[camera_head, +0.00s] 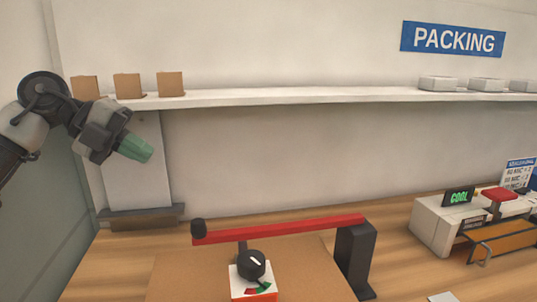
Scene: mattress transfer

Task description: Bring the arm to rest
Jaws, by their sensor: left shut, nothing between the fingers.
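My left arm comes in from the left, raised above the table's left end. Its left gripper (136,148) is shut and empty, with green fingertips together, pointing right and slightly down. It hangs in front of a pale upright panel (152,185), apart from the table surface. My right gripper is not in view.
A shelf (300,97) with several small brown boxes (127,86) and white boxes (438,83) runs along the wall. On the wooden table (400,255) stand a red bar (285,228), a black dial (251,265) and a white machine (436,228) at right.

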